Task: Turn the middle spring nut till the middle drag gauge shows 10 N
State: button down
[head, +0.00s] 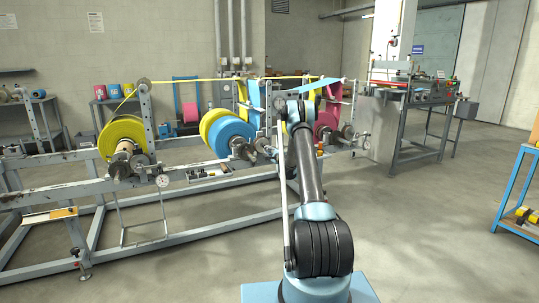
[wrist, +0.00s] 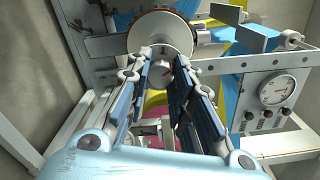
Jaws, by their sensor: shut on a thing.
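In the wrist view, my gripper (wrist: 164,64) is closed around a nut-like part under a large grey knurled disc (wrist: 163,24). I take it to be the middle spring nut, but the fingers hide most of it. A small pale round face with a red mark (wrist: 166,73) shows between the fingers. A white dial gauge (wrist: 275,90) is on a panel at the right; its reading is too small to tell. In the head view, the middle blue roll (head: 231,134) is left of my arm, which hides part of its hub area.
A yellow roll (head: 120,137) is on the left station, with a dial gauge (head: 162,181) below it. A pink roll (head: 327,122) is behind my arm. A blue rack (head: 513,190) stands at far right. The floor at front right is clear.

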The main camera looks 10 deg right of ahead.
jog(key=c, duration=1.4)
grip_release()
jog(key=shift+d+f, duration=0.1)
jog(key=shift+f, duration=0.1)
jog(key=shift+r, duration=0.1)
jog(key=v, duration=1.2)
jog(key=shift+o, duration=0.2)
